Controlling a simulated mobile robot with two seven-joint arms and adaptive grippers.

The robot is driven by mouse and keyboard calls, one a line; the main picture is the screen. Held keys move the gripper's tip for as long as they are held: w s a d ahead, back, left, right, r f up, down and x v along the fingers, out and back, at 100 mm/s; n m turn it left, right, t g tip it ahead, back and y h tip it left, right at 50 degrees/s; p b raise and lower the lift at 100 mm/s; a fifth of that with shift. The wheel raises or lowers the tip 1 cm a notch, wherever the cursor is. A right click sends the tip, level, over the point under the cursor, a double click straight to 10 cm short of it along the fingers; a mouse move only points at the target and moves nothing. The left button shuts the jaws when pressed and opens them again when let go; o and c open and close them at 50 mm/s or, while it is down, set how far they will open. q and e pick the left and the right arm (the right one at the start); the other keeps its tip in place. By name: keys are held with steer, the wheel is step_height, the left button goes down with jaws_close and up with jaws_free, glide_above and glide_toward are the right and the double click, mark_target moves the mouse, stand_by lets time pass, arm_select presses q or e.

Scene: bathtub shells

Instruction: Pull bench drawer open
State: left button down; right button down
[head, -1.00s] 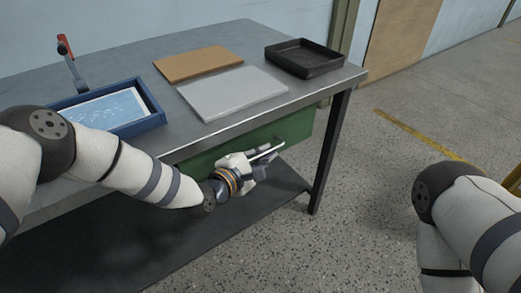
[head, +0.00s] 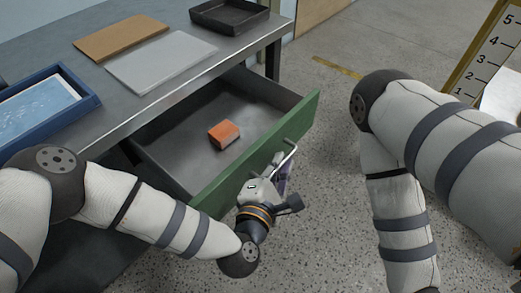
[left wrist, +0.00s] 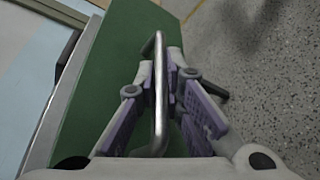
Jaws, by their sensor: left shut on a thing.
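The bench drawer (head: 258,157) has a green front and a dark grey inside. It stands well out from under the bench top. A metal bar handle (head: 288,152) runs along its front. My left gripper (head: 278,172) is at the handle; in the left wrist view its purple-padded fingers (left wrist: 167,85) are shut on the handle bar (left wrist: 158,110), one on each side. The green drawer front (left wrist: 105,80) fills the left of that view. My right arm is at the right of the head view, with its gripper out of sight.
An orange block (head: 223,135) lies in the drawer. On the bench (head: 165,95) are a blue tray (head: 88,98), a brown board (head: 120,37), a grey sheet (head: 170,62) and a black tray (head: 230,16). A measuring board (head: 487,62) stands far right. Speckled floor is clear beyond the drawer.

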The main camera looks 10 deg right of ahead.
arm_select(q)
steer(key=shift+s+d, duration=0.75)
steer(key=shift+s, duration=0.2)
steer(key=shift+r, duration=0.1)
steer(key=c, duration=1.7)
jaws_free()
steer(key=v, duration=1.2)
steer(key=shift+a, duration=0.1)
